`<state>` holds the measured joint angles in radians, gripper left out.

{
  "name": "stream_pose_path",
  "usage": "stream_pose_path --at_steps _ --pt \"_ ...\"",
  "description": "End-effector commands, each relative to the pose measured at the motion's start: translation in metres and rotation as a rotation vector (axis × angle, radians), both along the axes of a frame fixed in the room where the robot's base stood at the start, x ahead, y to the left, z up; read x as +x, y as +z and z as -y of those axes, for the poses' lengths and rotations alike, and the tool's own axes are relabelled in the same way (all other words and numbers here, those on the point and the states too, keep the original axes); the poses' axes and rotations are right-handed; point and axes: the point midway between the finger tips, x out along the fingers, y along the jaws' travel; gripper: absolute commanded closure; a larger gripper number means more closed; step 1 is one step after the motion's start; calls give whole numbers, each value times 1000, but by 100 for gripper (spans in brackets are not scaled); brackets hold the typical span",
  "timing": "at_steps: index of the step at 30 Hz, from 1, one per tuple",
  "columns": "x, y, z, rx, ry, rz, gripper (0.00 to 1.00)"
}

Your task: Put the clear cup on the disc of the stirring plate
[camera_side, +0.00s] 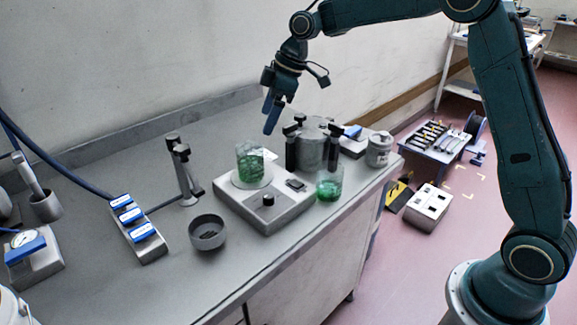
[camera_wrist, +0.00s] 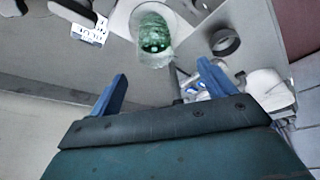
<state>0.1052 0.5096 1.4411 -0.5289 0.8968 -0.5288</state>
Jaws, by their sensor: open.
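The stirring plate (camera_side: 275,212) is a pale grey box with a dark knob on the bench. A clear cup (camera_side: 250,155) with green contents stands upright on its white disc (camera_side: 238,184). A second clear cup (camera_side: 329,184) with green contents stands on the bench beside the plate's right end. My gripper (camera_side: 271,118) is above and behind the plate, its blue fingers pointing down, apart from both cups. In the wrist view my gripper (camera_wrist: 165,90) has its fingers spread and empty; the cup on the plate (camera_wrist: 153,36) shows beyond them.
A dark bowl (camera_side: 207,232) sits left of the plate, with a clamp stand (camera_side: 184,170) behind it. A grey cylinder with black posts (camera_side: 312,147) and a pale jar (camera_side: 379,149) stand to the right. A blue-labelled strip (camera_side: 138,227) lies at the left.

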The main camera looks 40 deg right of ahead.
Motion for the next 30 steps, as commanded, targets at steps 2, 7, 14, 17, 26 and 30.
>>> stream_pose_path --at_steps 2,7,14,17,26,30 --pt "-13 14 -1 -4 -32 5 18" --pt "-48 42 -1 -11 -125 9 18" --pt "-104 72 1 -15 -260 18 18" --pt "-130 81 3 -14 -320 23 18" --pt "-209 94 9 -7 -498 42 18" --pt "-246 93 14 2 -581 53 18"
